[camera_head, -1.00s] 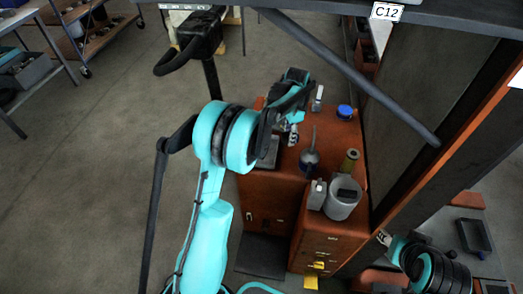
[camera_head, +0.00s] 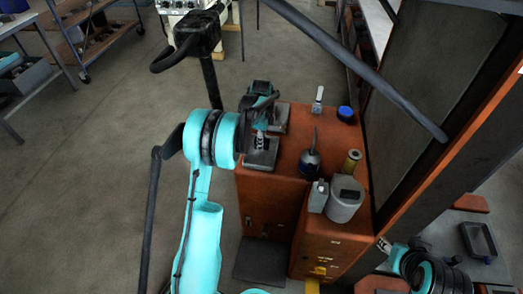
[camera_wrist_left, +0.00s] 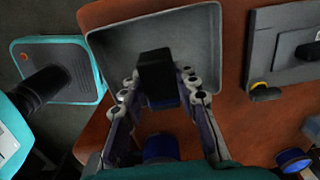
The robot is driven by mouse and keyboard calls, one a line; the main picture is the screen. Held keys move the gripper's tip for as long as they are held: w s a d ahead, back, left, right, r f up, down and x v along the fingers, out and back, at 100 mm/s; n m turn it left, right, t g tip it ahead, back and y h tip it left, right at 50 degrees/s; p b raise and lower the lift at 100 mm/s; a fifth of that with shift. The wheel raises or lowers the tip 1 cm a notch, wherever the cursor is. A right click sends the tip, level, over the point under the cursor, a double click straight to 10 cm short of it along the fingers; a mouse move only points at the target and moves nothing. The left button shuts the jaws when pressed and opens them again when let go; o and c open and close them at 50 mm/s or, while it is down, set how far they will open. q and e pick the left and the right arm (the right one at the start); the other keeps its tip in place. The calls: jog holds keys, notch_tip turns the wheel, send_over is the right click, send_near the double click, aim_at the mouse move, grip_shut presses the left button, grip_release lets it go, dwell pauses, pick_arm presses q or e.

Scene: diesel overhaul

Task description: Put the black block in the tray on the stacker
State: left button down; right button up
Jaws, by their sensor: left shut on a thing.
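My left gripper (camera_head: 260,138) reaches in over the orange cabinet in the head view. In the left wrist view its two fingers (camera_wrist_left: 158,98) are shut on the black block (camera_wrist_left: 157,72). The block is over the inside of a square grey tray (camera_wrist_left: 110,42); I cannot tell whether it touches the tray floor. The tray also shows in the head view (camera_head: 258,161), partly hidden by the gripper. The block cannot be made out in the head view. My right gripper (camera_head: 384,244) is at the lower right, and its fingers are too small to judge.
The tray rests on the orange cabinet top (camera_head: 290,185). A second grey item (camera_wrist_left: 268,62) lies beside it. A dark oil can (camera_head: 310,163), a grey canister (camera_head: 344,202), a brass cylinder (camera_head: 351,162) and a blue cap (camera_head: 345,113) stand to the right. A dark diagonal bar (camera_head: 350,65) crosses above.

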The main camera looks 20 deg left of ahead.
pick_arm(q)
jog(key=shift+f+b, duration=0.8)
jog(key=shift+f, duration=1.15)
jog(key=shift+f, duration=0.15)
jog(key=c, duration=1.1)
grip_release()
jog(key=shift+c, duration=0.2)
